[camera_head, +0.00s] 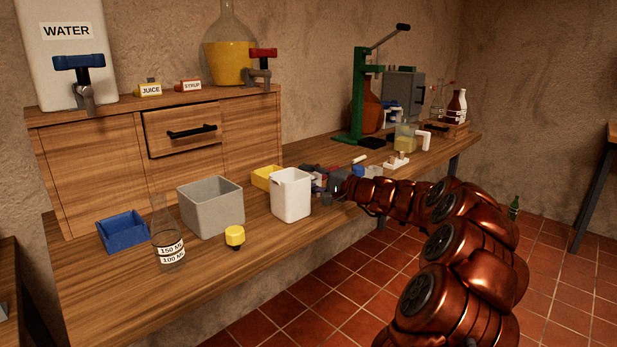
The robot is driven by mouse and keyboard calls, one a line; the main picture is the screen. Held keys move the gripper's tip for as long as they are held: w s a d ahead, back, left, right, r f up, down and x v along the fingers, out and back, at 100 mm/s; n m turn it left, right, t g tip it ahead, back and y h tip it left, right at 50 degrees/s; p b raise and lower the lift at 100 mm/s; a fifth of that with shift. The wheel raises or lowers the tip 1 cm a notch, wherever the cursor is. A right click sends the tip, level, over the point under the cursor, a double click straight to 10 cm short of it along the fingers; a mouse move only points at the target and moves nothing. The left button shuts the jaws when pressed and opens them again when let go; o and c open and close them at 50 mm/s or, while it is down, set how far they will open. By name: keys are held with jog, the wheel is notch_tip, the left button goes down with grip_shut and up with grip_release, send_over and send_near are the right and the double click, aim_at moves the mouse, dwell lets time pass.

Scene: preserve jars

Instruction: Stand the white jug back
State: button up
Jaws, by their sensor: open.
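The white jug (291,197) stands upright on the wooden workbench (130,290), near its front edge. My gripper (322,187) reaches in from the right and is at the jug's right side, with its jaws open. The jug's right side and any handle there are partly hidden by the gripper. I cannot tell whether the fingers touch the jug.
Left of the jug are a grey bin (211,212), a yellow-capped item (235,237), a marked glass flask (168,240) and a blue tray (123,232). A yellow bin (265,177) sits behind it. A green press (357,95) stands farther right. The front left bench is clear.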

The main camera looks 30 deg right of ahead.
jog(key=shift+v, duration=3.9)
